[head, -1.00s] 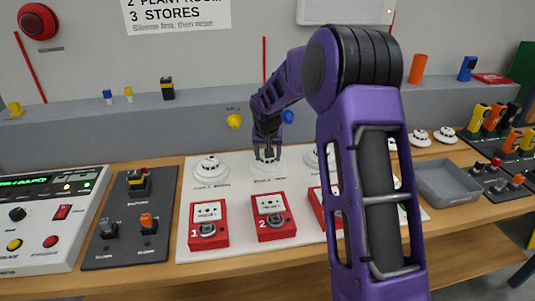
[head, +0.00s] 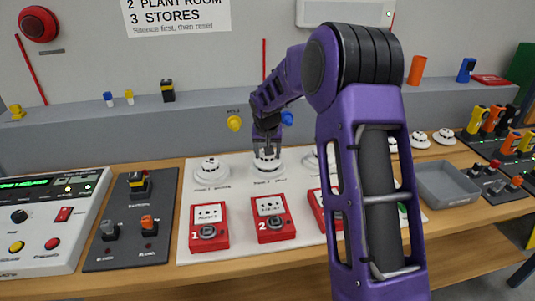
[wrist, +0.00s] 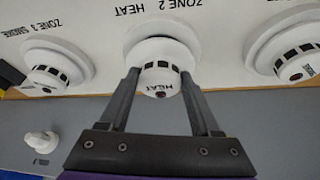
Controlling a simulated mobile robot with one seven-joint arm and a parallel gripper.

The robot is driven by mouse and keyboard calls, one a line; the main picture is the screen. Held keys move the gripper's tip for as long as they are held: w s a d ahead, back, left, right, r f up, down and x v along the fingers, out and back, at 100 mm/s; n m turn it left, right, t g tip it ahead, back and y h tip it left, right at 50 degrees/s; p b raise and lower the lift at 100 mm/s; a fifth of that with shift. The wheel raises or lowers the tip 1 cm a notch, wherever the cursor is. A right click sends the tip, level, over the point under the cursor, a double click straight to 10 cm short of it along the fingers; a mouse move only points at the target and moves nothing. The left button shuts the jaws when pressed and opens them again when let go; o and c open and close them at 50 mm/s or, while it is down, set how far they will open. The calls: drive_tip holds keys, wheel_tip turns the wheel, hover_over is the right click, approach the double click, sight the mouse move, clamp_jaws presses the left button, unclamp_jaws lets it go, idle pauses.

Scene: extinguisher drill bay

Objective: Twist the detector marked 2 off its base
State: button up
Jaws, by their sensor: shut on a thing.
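The detector marked 2 (head: 267,157) is a round white unit with dark slots, over its white base on the pale board, behind the red call point numbered 2. In the wrist view this detector (wrist: 160,72) shows the word HEAT and a small red spot, below the ZONE 2 HEAT label. Its white base (wrist: 135,36) shows behind it. My gripper (head: 267,146) comes down from above, its two fingers on opposite sides of the detector; in the wrist view my gripper (wrist: 160,78) is shut on it. I cannot tell whether detector and base are fully apart.
A white detector (head: 211,168) stands to the left; another, to the right, is partly hidden by my arm. Red call points (head: 209,226) line the board's front. A grey tray (head: 447,184) is at the right. Blue and yellow pieces stand on the grey ledge (head: 60,129) behind.

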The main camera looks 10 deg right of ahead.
drive_tip(key=shift+r+p, duration=1.2)
drive_tip(key=shift+r, duration=1)
